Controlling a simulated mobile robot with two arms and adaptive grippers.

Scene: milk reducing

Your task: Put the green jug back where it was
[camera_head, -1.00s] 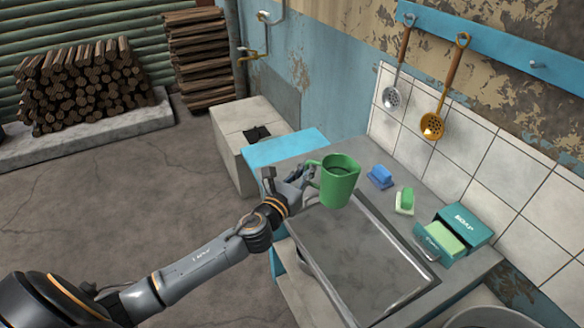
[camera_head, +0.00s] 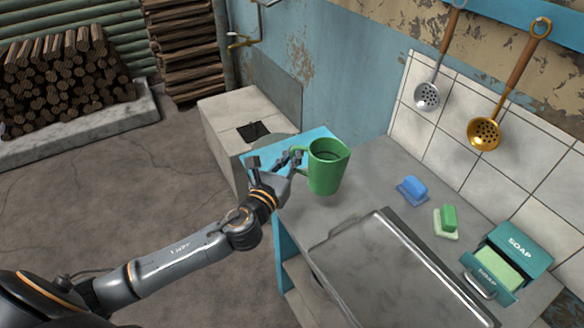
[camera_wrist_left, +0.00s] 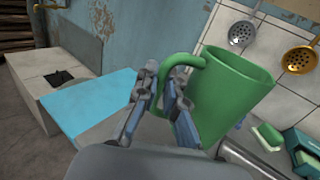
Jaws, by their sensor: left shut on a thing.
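My right gripper is not in view.
A blue board (camera_head: 262,158) lies at the counter's left end. A metal tray (camera_head: 385,275) lies in front.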

